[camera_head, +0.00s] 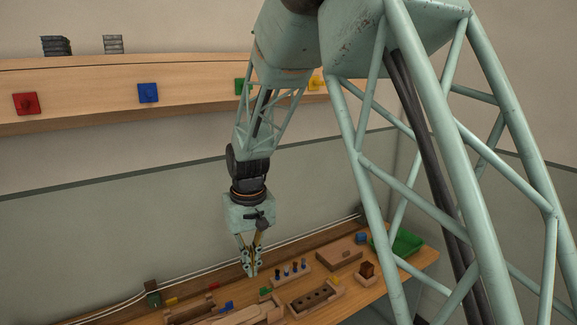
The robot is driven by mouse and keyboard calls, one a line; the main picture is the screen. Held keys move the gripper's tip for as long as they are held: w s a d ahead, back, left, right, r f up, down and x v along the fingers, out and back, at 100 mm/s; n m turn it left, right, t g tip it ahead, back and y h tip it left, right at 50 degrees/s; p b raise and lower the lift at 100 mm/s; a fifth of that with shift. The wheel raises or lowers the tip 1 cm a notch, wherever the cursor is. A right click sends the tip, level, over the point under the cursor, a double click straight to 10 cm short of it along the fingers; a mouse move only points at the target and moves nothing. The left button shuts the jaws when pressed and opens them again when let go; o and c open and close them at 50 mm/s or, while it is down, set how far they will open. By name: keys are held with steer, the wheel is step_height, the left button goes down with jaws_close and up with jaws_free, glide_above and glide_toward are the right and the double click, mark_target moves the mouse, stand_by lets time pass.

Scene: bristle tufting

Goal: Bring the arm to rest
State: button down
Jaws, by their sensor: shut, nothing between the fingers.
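My arm hangs down from the top of the camera view, with its pale green links folded at the elbow. My gripper (251,272) points downward above the wooden bench (425,256). Its fingers are shut and hold nothing. The fingertips appear just left of a small wooden rack (292,276) with several dark and blue-topped pegs. I cannot tell the exact height of the fingertips above the bench.
A wooden block with dark holes (315,299), a flat wooden box (339,260), a brown block (367,270) and a green tray (400,243) stand on the bench. A shelf with red (26,104) and blue (148,93) square plates runs along the wall above.

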steer(key=n+p, duration=0.1)
steer(key=p, duration=0.1)
glide_toward(216, 321)
steer(key=s+r, duration=0.1)
steer(key=shift+s+d+g, duration=0.1)
steer(key=shift+d+g, duration=0.1)
steer(key=shift+g, duration=0.2)
steer(key=shift+f+b, duration=1.45)
steer(key=shift+f, duration=1.8)
steer(key=shift+f+b, duration=0.5)
steer(key=shift+f, duration=0.5)
stand_by(1.0)
steer(key=shift+r, duration=0.25)
stand_by(0.8)
